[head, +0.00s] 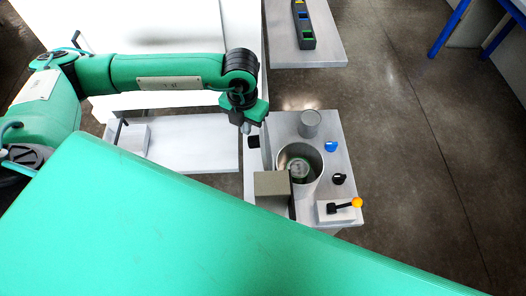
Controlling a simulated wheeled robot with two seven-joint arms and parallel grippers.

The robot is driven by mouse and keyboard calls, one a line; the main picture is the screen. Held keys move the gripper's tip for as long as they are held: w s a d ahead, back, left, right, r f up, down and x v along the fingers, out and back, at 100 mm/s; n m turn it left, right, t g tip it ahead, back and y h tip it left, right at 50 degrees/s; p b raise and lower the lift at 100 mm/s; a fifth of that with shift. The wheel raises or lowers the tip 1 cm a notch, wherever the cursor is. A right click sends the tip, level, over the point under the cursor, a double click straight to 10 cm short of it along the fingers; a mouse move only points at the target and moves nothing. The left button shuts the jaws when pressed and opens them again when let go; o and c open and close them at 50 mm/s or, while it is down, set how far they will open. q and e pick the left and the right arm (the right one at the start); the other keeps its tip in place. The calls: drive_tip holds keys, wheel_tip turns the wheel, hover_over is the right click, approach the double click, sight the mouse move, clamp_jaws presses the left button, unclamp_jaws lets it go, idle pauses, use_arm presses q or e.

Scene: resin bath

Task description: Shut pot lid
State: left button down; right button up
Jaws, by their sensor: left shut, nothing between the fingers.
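The pot (318,163) is a round metal vessel sunk in the light grey bench. Its mouth is open, and a greenish round thing shows inside. What looks like the lid (266,146) stands up at the pot's left side, seen nearly edge-on, with a black knob (253,142) on its left face. My left gripper (246,127) points down just above and left of that knob. It is shut and empty; I cannot tell whether it touches the lid. My right gripper is not in view.
On the bench (335,135) are a grey cylinder (310,122), a blue knob (331,146), a black knob (339,178), a lever with an orange ball (356,203) and a grey-brown box (271,184). A white surface (195,150) lies to the left. Open floor is on the right.

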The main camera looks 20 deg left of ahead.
use_arm(q)
drive_tip(key=shift+d, duration=0.1)
drive_tip(key=shift+w+d+r+b, duration=0.2)
drive_tip(key=shift+w+d, duration=0.2)
drive_tip(key=shift+d, duration=0.35)
drive_tip(key=shift+w+d+r+b, duration=0.1)
drive_tip(key=shift+w+d+b, duration=0.2)
drive_tip(key=shift+d, duration=0.45)
drive_tip(key=shift+w+d+r+b, duration=0.1)
drive_tip(key=shift+w+d, duration=0.35)
drive_tip(key=shift+d, duration=0.3)
drive_tip(key=w+d+r+b, duration=0.1)
drive_tip(key=w+d, duration=0.2)
drive_tip(key=d, duration=0.3)
drive_tip(key=shift+b, duration=0.35)
drive_tip(key=shift+r, duration=0.15)
wheel_tip(320, 180, up, 8)
drive_tip(key=p, duration=0.3)
idle(0.6)
